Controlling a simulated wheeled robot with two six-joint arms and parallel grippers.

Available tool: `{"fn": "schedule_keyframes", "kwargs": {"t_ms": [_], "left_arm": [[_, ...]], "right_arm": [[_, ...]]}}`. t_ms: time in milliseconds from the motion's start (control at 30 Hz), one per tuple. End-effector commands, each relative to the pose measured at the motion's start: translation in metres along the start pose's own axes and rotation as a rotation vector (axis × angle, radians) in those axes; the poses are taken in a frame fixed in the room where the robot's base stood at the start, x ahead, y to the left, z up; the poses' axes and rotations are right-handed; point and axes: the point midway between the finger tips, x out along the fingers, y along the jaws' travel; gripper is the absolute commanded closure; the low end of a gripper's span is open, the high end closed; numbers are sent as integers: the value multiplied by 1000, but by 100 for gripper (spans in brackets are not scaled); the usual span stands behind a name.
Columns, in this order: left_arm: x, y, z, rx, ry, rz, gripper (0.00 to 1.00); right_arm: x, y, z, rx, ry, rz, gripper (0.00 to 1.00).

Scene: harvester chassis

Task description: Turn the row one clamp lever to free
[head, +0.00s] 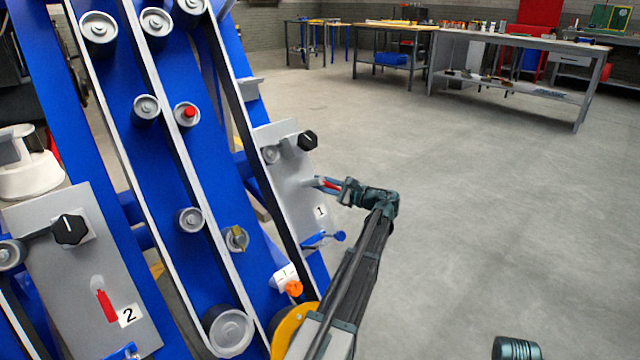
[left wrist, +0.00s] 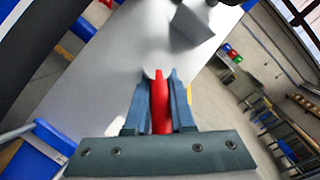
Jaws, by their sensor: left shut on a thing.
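The row one plate (head: 297,190) is a grey panel marked 1 on the blue chassis. A red lever (left wrist: 159,105) stands out from this plate between my left gripper's fingers (left wrist: 157,82). In the head view my left gripper (head: 328,185) reaches the plate from the right and is shut on the red lever, which is mostly hidden there. A black knob (head: 307,140) sits above it and a blue handle (head: 325,239) below it. My right gripper is out of view.
The row two plate (head: 60,290), marked 2, is at lower left with its own black knob (head: 70,230) and red lever (head: 106,304). Belts and rollers run between the plates. An orange knob (head: 293,288) is near my left arm. The floor to the right is clear; workbenches (head: 510,85) stand far back.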

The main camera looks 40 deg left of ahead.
Motion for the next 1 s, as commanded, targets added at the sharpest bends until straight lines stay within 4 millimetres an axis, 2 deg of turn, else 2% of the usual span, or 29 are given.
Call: {"fn": "schedule_keyframes", "kwargs": {"t_ms": [33, 500, 1000], "left_arm": [[1, -7, 1, -35, -12, 18, 100], [4, -11, 4, -367, -88, 203, 100], [5, -10, 4, -519, -121, 288, 100]], "right_arm": [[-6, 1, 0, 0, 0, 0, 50], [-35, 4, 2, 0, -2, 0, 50], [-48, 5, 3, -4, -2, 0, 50]]}}
